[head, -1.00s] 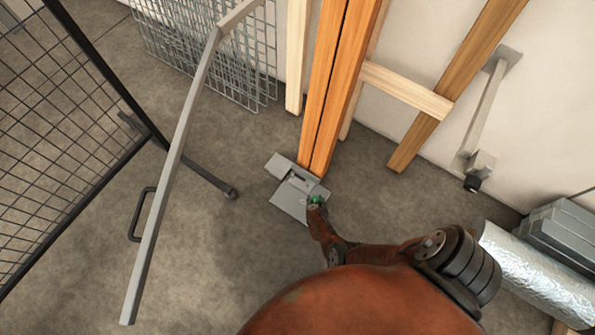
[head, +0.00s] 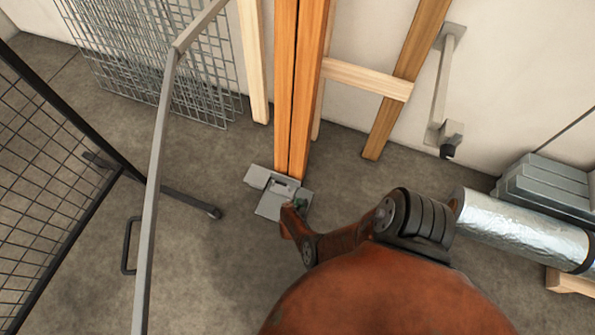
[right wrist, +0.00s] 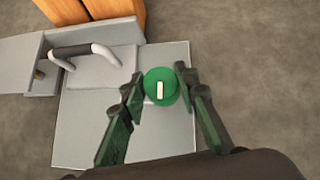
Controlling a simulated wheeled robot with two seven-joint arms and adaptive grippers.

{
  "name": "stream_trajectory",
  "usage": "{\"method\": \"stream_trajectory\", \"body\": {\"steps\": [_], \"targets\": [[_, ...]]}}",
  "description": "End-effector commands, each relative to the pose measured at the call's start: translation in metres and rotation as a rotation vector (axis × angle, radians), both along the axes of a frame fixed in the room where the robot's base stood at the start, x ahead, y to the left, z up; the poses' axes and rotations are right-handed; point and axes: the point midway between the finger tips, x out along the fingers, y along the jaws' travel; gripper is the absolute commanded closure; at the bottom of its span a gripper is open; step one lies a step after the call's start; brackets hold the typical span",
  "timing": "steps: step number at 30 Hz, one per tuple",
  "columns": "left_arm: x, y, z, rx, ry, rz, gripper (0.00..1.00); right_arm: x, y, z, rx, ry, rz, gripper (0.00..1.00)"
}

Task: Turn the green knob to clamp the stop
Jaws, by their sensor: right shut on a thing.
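The green knob (right wrist: 161,83) is a round disc with a short white mark, upright in the right wrist view. It sits on the grey metal plate (right wrist: 80,131) on the floor. In the head view the knob (head: 301,203) is small, partly hidden by my gripper. My right gripper (right wrist: 159,92) has one finger on each side of the knob and is shut on it. A grey block with a bent handle (right wrist: 85,52) lies beside the knob on the plate. My left gripper is in neither view.
Wooden posts (head: 297,90) rise right behind the plate. A black mesh panel (head: 40,170) and a grey bent bar (head: 158,150) stand at left. A silver-wrapped roll (head: 520,235) and grey boxes (head: 550,185) lie at right. Bare floor surrounds the plate.

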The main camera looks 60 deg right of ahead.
Motion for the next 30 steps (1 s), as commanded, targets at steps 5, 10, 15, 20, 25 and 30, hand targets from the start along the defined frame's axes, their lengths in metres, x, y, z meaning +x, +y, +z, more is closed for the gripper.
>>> {"method": "stream_trajectory", "body": {"steps": [5, 10, 15, 20, 25, 30], "targets": [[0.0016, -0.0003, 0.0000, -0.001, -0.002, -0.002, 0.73, -0.0023, -0.0018, -0.0002, -0.002, 0.001, -0.007, 1.00], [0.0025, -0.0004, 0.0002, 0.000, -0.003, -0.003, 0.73, -0.0020, -0.0022, 0.0000, -0.003, 0.001, -0.007, 0.67], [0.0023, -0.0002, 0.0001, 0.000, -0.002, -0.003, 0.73, -0.0006, -0.0013, 0.0002, -0.002, 0.000, -0.003, 0.55], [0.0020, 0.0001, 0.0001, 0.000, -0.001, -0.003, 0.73, 0.0002, -0.0006, 0.0002, -0.002, -0.001, -0.001, 0.54], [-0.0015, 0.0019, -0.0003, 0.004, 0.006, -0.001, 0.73, 0.0008, 0.0006, 0.0006, -0.001, 0.000, 0.000, 0.54], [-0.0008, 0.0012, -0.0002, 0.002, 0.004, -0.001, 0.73, 0.0016, 0.0065, 0.0042, 0.002, -0.004, -0.001, 0.54]]}}
